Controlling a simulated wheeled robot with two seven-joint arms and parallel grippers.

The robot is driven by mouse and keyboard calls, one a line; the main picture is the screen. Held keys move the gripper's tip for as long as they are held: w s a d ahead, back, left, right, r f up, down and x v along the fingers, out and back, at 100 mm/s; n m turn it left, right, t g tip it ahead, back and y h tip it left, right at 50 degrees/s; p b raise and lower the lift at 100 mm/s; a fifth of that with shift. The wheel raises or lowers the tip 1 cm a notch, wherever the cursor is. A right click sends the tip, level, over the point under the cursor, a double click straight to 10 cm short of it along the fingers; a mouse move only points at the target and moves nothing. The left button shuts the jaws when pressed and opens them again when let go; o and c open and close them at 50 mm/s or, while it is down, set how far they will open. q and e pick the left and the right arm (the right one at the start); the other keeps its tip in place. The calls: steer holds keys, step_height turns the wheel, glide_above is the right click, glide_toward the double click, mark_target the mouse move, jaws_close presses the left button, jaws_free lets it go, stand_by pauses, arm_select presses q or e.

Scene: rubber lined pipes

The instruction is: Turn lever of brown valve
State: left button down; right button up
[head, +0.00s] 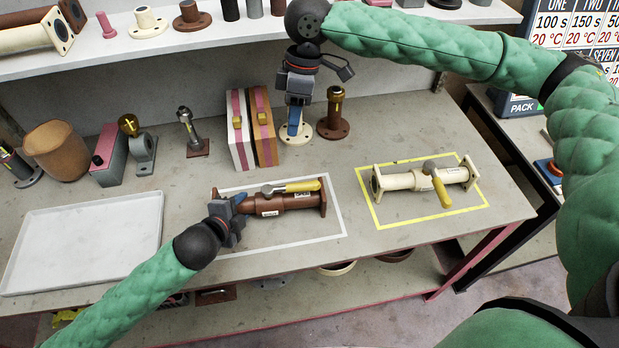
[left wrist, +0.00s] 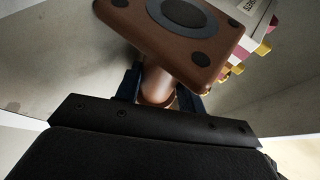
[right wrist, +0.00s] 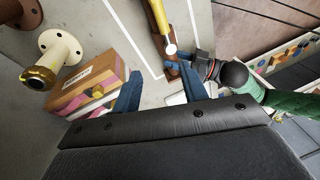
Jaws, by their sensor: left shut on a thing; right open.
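The brown valve (head: 262,206) lies on the bench inside a white outlined rectangle. Its yellow-handled lever (head: 300,186) lies along the pipe, pointing right. My left gripper (head: 236,203) is shut on the brown valve's left end, close behind the end flange. In the left wrist view the brown square flange (left wrist: 200,38) stands just beyond the fingers. My right gripper (head: 296,125) is open and empty, above the bench behind the valve, in front of a cream flanged pipe. In the right wrist view the yellow lever (right wrist: 158,22) shows beyond the open fingers, apart from them.
A cream valve (head: 405,180) with a yellow lever lies in a yellow outline to the right. Two boxes (head: 265,128) and a brown flanged pipe (head: 333,115) stand near my right gripper. A white tray (head: 85,240) lies at the left. A shelf (head: 170,40) runs behind.

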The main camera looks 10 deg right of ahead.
mark_target(290, 188)
steer(key=s+f, duration=0.1)
steer(key=f, duration=0.4)
steer(key=s+d+f+n+h, duration=0.1)
steer(key=s+f, duration=0.1)
steer(key=f, duration=0.4)
steer(key=s+d+f+h, duration=0.1)
steer(key=f, duration=0.4)
steer(key=shift+s+d+f, duration=0.2)
steer(key=shift+s+d, duration=0.05)
steer(key=shift+s, duration=0.1)
jaws_close()
